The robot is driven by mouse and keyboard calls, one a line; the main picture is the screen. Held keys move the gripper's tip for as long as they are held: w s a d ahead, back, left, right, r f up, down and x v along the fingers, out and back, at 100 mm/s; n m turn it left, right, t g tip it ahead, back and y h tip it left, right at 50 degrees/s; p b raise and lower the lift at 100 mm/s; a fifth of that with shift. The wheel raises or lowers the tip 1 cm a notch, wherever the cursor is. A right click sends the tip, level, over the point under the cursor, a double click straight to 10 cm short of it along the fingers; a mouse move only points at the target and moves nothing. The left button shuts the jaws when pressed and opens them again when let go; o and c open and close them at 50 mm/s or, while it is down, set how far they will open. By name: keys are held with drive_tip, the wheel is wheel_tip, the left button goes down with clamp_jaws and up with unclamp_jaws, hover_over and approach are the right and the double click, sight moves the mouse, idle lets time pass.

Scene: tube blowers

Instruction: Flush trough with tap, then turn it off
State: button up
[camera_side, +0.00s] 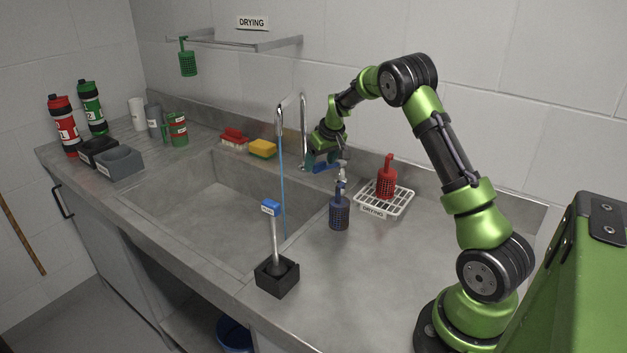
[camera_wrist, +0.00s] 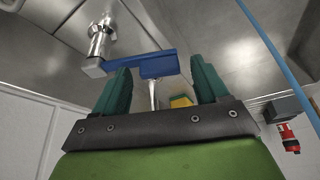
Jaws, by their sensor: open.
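The grey trough (camera_side: 200,205) is a sunken basin in the counter. The chrome tap (camera_side: 304,130) arches over its back right edge, and a thin blue water stream (camera_side: 282,190) falls from its spout; the stream also shows in the wrist view (camera_wrist: 278,48). The tap's blue lever (camera_wrist: 150,64) extends across the wrist view, with part of it between the teal fingers. My gripper (camera_side: 318,158) is at the tap's base with its jaws open around the lever (camera_side: 326,167). In the wrist view my gripper (camera_wrist: 160,82) holds nothing; finger contact with the lever is unclear.
A dark blue basket (camera_side: 339,212) and a red basket (camera_side: 387,182) on a white drying rack (camera_side: 398,200) stand right of the tap. A yellow sponge (camera_side: 263,148) lies behind the trough. A black holder (camera_side: 276,277) with an upright blue-topped tool stands at the front.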

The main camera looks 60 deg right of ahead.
clamp_jaws()
drive_tip(key=shift+s+n+y, duration=0.4)
drive_tip(key=shift+s+n, duration=0.4)
drive_tip(key=shift+n, duration=0.2)
drive_tip(key=shift+s+a+n+y, duration=0.15)
drive_tip(key=shift+s+n+y, duration=0.25)
drive_tip(key=shift+s+n, duration=0.6)
drive_tip(key=shift+w, duration=0.25)
unclamp_jaws()
